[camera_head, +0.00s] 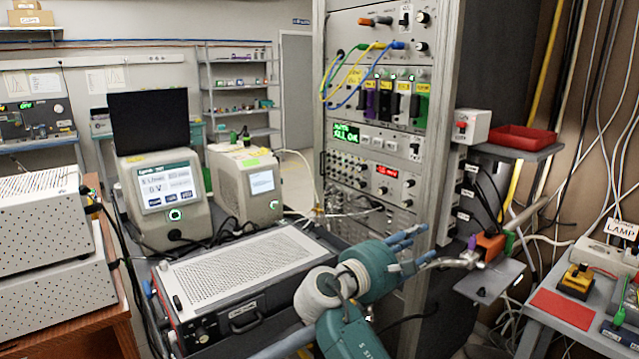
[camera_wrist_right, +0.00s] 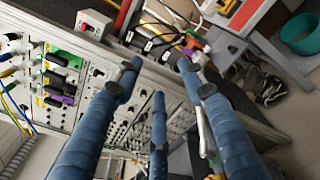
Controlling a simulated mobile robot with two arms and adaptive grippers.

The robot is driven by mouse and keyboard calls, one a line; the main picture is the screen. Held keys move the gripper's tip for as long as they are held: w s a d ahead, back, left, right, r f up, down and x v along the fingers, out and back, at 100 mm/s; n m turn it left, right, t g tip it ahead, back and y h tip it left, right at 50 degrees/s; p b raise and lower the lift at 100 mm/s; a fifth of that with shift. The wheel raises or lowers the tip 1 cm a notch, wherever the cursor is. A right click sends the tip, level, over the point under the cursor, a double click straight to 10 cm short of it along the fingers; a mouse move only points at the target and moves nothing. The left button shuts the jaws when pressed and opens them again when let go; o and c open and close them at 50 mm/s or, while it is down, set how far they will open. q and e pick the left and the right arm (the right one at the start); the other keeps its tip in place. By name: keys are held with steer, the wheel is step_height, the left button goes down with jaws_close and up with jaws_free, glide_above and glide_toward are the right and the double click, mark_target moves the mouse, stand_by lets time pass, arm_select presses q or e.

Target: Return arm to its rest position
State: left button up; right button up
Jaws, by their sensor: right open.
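My right arm (camera_head: 350,325) is teal and reaches in from the bottom centre of the head view. Its gripper (camera_head: 422,246) points right, in front of the lower part of the tall instrument rack (camera_head: 372,150). In the right wrist view the blue fingers of the gripper (camera_wrist_right: 159,72) are spread apart with nothing between them. The rack's panel (camera_wrist_right: 110,75) shows behind the fingers there. My left gripper is not in view.
A perforated metal box (camera_head: 240,270) lies left of my right arm. A small shelf with an orange block (camera_head: 490,246) and a metal fitting is just right of the fingers. A red tray (camera_head: 520,138) and the side table with a red mat (camera_head: 562,310) stand farther right.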

step_height(320, 180, down, 32)
steer(key=g+y, duration=0.2)
steer(key=y, duration=0.4)
steer(key=s+f+m+g+y, duration=0.1)
steer(key=s+f, duration=0.3)
steer(key=f, duration=0.3)
steer(key=s+a+f+m+g+y, duration=0.1)
steer(key=s+f, duration=0.4)
steer(key=f, duration=0.3)
steer(key=s+f+m+g+y, duration=0.1)
steer(key=s+f, duration=0.3)
steer(key=f, duration=0.3)
steer(key=s+f+m+g+y, duration=0.3)
steer(key=s+f+m, duration=0.2)
steer(key=s+f, duration=1.3)
steer(key=s+d+f+m, duration=0.1)
steer(key=s+f+m, duration=0.1)
steer(key=s, duration=0.8)
steer(key=s+d+f+m+g+y, duration=0.1)
steer(key=s+m, duration=0.3)
steer(key=s, duration=0.6)
steer(key=s+d+f+m+g, duration=0.1)
steer(key=s+d+f+m, duration=0.1)
steer(key=s, duration=0.9)
steer(key=shift+f+m, duration=0.7)
steer(key=shift+f, duration=0.05)
